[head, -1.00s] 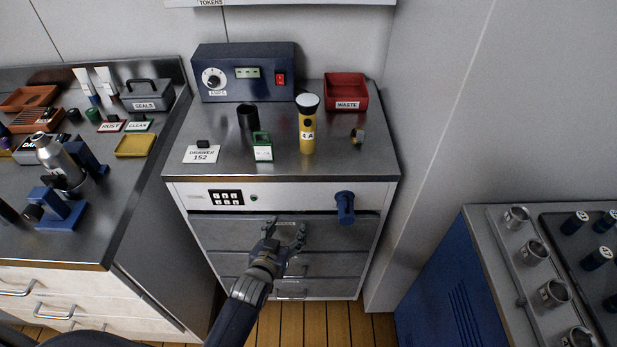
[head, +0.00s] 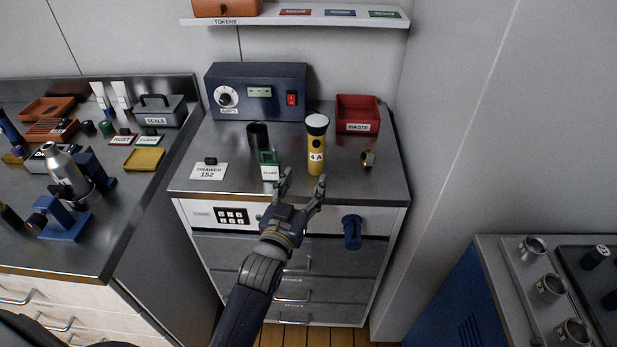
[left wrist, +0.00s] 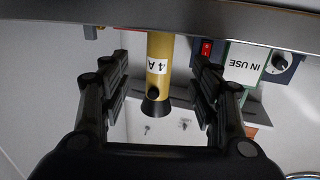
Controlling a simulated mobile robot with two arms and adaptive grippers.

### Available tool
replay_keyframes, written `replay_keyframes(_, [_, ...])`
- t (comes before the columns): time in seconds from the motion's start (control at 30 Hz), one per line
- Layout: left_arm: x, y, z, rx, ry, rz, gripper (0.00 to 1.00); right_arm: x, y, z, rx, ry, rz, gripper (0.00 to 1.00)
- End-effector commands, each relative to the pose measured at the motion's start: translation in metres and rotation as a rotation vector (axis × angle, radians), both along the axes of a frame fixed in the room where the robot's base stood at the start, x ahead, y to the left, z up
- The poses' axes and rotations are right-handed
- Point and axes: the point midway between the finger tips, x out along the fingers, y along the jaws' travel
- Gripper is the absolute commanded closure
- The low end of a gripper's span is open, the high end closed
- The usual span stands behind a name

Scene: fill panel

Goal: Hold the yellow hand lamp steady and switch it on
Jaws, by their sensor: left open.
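The yellow hand lamp (head: 316,158) stands upright on the steel top of the drawer cabinet, with a black head, a pale round lens and a "4 A" label. In the left wrist view the lamp (left wrist: 159,50) appears upside down between my spread fingers, beyond them. My left gripper (head: 302,180) is open and empty, at the cabinet's front edge just in front of the lamp. It shows no contact with the lamp. My right gripper is not in view.
A green-framed tag (head: 269,167) stands close left of the lamp, with a black cup (head: 257,135) behind it. A small ring-like item (head: 368,159) is to the right. A red waste bin (head: 358,116) and a blue power box (head: 256,73) stand behind. A blue handle (head: 352,231) sticks out in front.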

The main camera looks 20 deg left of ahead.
Motion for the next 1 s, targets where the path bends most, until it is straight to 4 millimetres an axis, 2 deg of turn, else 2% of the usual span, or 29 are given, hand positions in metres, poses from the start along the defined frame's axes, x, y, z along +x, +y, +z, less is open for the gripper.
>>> replay_keyframes(0.1, [0.004, 0.000, 0.000, 0.000, 0.000, 0.000, 0.43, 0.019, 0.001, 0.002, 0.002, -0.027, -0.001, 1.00])
replay_keyframes(0.2, [0.015, 0.000, 0.001, 0.000, -0.001, 0.000, 0.43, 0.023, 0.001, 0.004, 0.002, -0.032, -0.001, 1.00])
replay_keyframes(0.27, [0.024, 0.000, 0.002, 0.000, -0.001, 0.000, 0.43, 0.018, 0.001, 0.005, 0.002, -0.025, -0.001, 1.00])
replay_keyframes(0.5, [0.069, 0.001, 0.001, 0.001, -0.001, -0.001, 0.43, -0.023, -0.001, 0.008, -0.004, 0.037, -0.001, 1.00])
replay_keyframes(0.57, [0.079, 0.001, 0.001, 0.001, -0.001, 0.000, 0.43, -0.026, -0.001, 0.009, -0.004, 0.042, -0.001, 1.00])
replay_keyframes(0.67, [0.091, 0.002, 0.000, 0.001, 0.001, 0.000, 0.43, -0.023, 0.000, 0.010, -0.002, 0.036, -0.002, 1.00])
replay_keyframes(0.8, [0.103, 0.002, 0.000, 0.001, 0.000, 0.000, 0.43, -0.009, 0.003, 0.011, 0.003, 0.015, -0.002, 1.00])
replay_keyframes(1.0, [0.108, 0.002, -0.001, 0.000, 0.001, 0.000, 0.43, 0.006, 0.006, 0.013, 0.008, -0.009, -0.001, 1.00])
